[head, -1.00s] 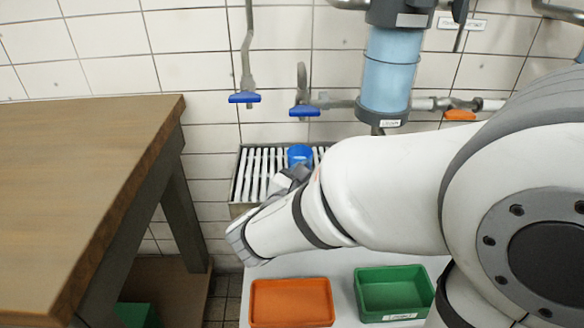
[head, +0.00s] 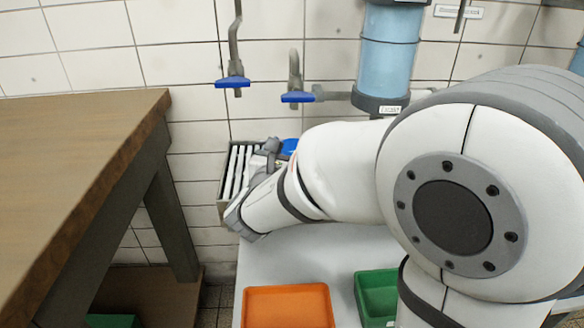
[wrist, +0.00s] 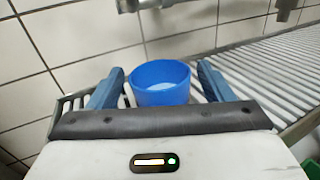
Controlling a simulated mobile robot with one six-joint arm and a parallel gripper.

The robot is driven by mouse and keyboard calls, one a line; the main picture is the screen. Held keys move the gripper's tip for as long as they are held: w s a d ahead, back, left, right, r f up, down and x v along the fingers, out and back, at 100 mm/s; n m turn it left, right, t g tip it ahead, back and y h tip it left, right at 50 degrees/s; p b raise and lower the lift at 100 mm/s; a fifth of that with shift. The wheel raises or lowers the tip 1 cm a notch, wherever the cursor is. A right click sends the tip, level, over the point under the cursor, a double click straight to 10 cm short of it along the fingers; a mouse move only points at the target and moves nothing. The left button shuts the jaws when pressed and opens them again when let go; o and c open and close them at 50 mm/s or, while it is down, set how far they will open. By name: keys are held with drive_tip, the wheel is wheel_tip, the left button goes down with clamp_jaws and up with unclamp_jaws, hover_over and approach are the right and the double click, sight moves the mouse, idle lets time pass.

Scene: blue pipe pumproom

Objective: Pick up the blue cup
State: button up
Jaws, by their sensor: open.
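The blue cup (wrist: 161,93) stands upright on the slatted rack (wrist: 262,75) in the wrist view. My gripper (wrist: 162,84) is open, with one blue-grey finger to the left of the cup and the other to its right. The cup sits between the fingers, and I see no clear contact with either. In the head view only a small part of the cup (head: 289,146) shows, as my arm hides the rest. My gripper (head: 268,150) shows there as a grey shape beside the cup, mostly covered by the arm.
A wooden table (head: 70,165) fills the left. An orange tray (head: 288,306) and a green tray (head: 374,296) sit on the pale surface (head: 310,258) in front. Blue-handled taps (head: 233,82) and a large blue pipe (head: 388,55) are on the tiled wall above the rack.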

drive_tip(key=shift+c, duration=0.5)
drive_tip(key=c, duration=1.1)
drive_tip(key=shift+r, duration=0.1)
drive_tip(key=shift+s+r+p, duration=0.15)
drive_tip(key=shift+r+p, duration=0.25)
drive_tip(key=shift+p, duration=0.1)
wheel_tip(320, 180, up, 7)
drive_tip(key=p, duration=0.4)
drive_tip(key=s+f+b, duration=0.1)
drive_tip(key=s+b, duration=0.3)
drive_tip(key=s, duration=1.5)
drive_tip(key=shift+s, duration=0.35)
